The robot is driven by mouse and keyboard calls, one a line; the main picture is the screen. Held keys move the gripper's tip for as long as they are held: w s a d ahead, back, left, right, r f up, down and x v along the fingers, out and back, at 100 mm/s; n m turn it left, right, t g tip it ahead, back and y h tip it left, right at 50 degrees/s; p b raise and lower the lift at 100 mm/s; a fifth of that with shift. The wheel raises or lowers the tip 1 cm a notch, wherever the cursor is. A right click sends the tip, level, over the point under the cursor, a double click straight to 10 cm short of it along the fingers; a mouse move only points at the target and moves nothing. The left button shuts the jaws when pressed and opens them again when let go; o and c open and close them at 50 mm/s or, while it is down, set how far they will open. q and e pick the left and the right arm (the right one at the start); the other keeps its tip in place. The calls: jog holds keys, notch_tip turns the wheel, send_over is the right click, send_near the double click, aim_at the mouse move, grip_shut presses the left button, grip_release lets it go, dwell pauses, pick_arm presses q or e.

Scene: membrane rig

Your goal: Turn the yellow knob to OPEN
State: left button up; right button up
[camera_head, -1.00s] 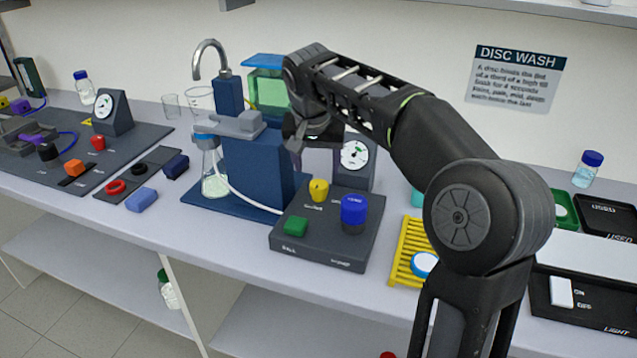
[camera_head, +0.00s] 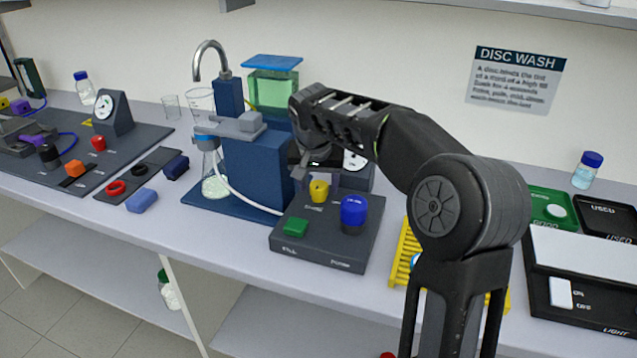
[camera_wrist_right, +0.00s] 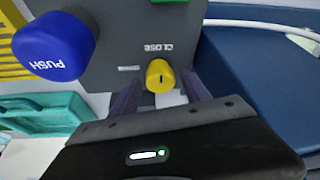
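The yellow knob (camera_head: 319,190) stands on the dark control box (camera_head: 325,258), behind a blue knob and a green button. In the right wrist view the yellow knob (camera_wrist_right: 160,76) has a short dark mark on its top, and a CLOSE label lies beside it. My right gripper (camera_head: 309,170) is just above and behind the yellow knob in the head view. Its two dark fingers are apart, and the knob shows between their tips in the wrist view (camera_wrist_right: 160,86). I cannot tell whether a finger touches it. My left gripper is not in view.
The blue PUSH knob (camera_wrist_right: 55,46) stands close to the yellow knob. A green button (camera_head: 295,227) is at the box's front left. A blue pump stand (camera_head: 258,165) with a flask is to the left. A yellow rack (camera_head: 403,262) is to the right, partly behind my arm.

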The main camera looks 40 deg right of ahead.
grip_shut()
dwell(0.4)
jog(key=shift+d+n, duration=0.1)
jog(key=shift+n, duration=0.4)
jog(key=n, duration=0.1)
jog(key=n+t+y, duration=0.1)
jog(key=n, duration=0.1)
jog(key=shift+s+d+r+n+y+p, duration=0.1)
jog(key=shift+s+d+n+y+p, duration=0.05)
jog(key=shift+n+y+p, duration=0.2)
jog(key=n, duration=0.1)
jog(key=n+y+p, duration=0.1)
jog(key=n, duration=0.1)
jog(key=n+y, duration=0.1)
jog(key=n, duration=0.1)
jog(key=shift+d+p, duration=0.25)
jog(key=shift+p, duration=0.05)
jog(key=n+y+p, duration=0.1)
jog(key=n, duration=0.3)
jog(key=shift+d, duration=0.15)
jog(key=n+y+p, duration=0.1)
jog(key=n, duration=0.1)
jog(key=n+g+p, duration=0.1)
jog(key=n, duration=0.1)
jog(key=shift+w+d+y, duration=0.1)
jog(key=shift+w+y, duration=0.1)
jog(key=shift+y, duration=0.15)
jog(key=shift+n, duration=0.25)
